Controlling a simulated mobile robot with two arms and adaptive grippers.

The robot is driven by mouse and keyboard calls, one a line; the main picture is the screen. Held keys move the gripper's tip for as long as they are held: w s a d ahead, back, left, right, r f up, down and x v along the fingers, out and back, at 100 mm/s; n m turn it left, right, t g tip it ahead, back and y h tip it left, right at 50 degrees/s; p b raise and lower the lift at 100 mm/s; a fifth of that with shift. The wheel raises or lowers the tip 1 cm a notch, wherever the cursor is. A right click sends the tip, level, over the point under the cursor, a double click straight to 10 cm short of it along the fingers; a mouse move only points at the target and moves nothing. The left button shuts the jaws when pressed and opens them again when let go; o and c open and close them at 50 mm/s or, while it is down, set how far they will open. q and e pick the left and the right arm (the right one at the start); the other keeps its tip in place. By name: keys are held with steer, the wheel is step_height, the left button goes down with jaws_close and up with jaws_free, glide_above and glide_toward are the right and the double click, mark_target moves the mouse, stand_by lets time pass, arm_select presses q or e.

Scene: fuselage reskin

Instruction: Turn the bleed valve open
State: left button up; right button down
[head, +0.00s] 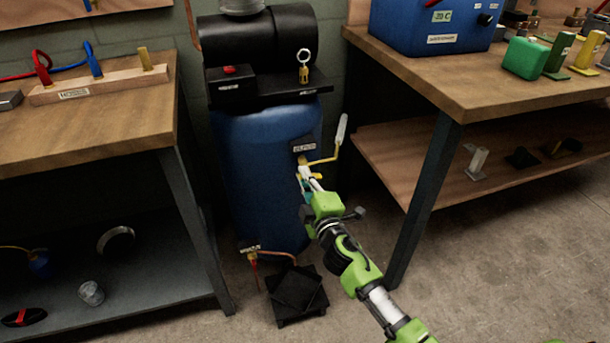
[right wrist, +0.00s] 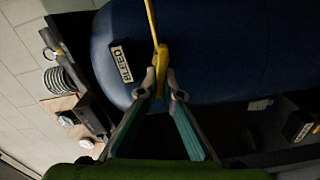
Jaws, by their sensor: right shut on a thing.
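The bleed valve (head: 302,161) is a yellow fitting on the upper front of a blue upright tank (head: 265,180), just below a small bleed label (head: 304,147). A thin yellow arm runs right from it to a pale upright handle (head: 341,130). My right gripper (head: 308,178) reaches up from the lower right and is shut at the valve. In the right wrist view the fingers (right wrist: 160,85) close on the yellow part (right wrist: 162,58), with the yellow arm rising past the top edge. The fingers hide part of the valve. My left gripper is out of view.
A workbench (head: 100,115) stands left, another bench (head: 470,85) right. Bare floor (head: 500,270) lies at lower right.

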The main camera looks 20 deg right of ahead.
steer(key=shift+f+n, duration=0.25)
steer(key=shift+n, duration=0.5)
steer(key=shift+f+n, duration=0.2)
steer(key=shift+n, duration=0.55)
steer(key=shift+d, duration=0.1)
steer(key=c, duration=2.2)
jaws_free()
steer(key=shift+r, duration=0.1)
steer(key=s, duration=1.2)
steer(key=shift+d, duration=0.2)
